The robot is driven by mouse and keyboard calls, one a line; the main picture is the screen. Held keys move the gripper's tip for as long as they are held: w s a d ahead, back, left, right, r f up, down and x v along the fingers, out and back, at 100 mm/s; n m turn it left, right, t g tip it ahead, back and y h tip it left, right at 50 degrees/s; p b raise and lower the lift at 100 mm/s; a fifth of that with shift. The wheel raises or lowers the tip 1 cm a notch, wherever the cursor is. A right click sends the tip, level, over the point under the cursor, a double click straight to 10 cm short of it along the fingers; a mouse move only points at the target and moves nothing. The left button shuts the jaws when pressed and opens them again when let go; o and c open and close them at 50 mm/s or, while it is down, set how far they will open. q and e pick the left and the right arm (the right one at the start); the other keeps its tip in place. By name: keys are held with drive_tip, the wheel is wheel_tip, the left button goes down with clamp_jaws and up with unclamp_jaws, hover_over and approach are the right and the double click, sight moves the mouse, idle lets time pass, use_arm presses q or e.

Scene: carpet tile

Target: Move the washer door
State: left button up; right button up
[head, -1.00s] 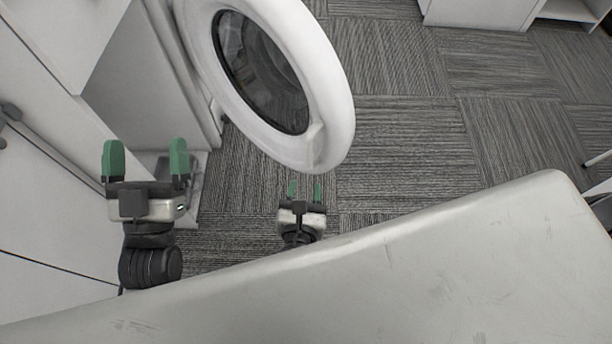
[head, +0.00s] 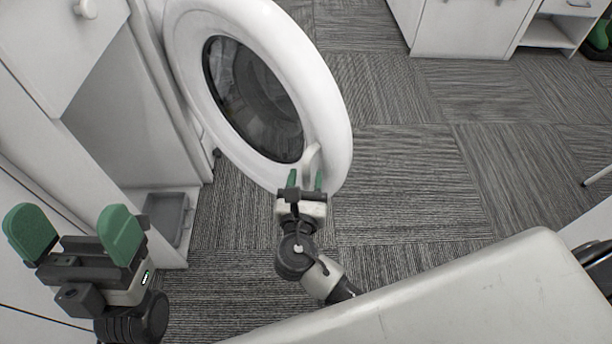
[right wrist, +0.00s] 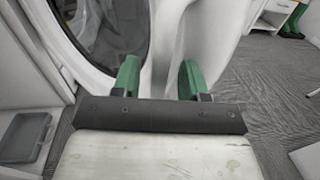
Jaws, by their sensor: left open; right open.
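The washer door (head: 335,115) is a round white ring with a dark glass window (head: 253,98). It stands open, swung out from the washer on the left. A small white handle (head: 312,157) sits at the lower right of its inner ring. My right gripper (head: 305,182) is open at the door's lower edge, its green fingers just below and at the handle. In the right wrist view the door's rim (right wrist: 172,45) lies ahead between the open fingers; contact cannot be told. My left gripper (head: 78,238) is open and empty at the lower left, apart from the door.
White cabinets (head: 60,50) stand at the left, with a grey tray (head: 166,218) low beside them. Another white cabinet (head: 470,28) stands at the back. Carpet floor (head: 420,180) right of the door is clear.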

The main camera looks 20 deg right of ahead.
drive_tip(key=shift+w+d, duration=0.3)
drive_tip(key=shift+w, duration=0.35)
clamp_jaws()
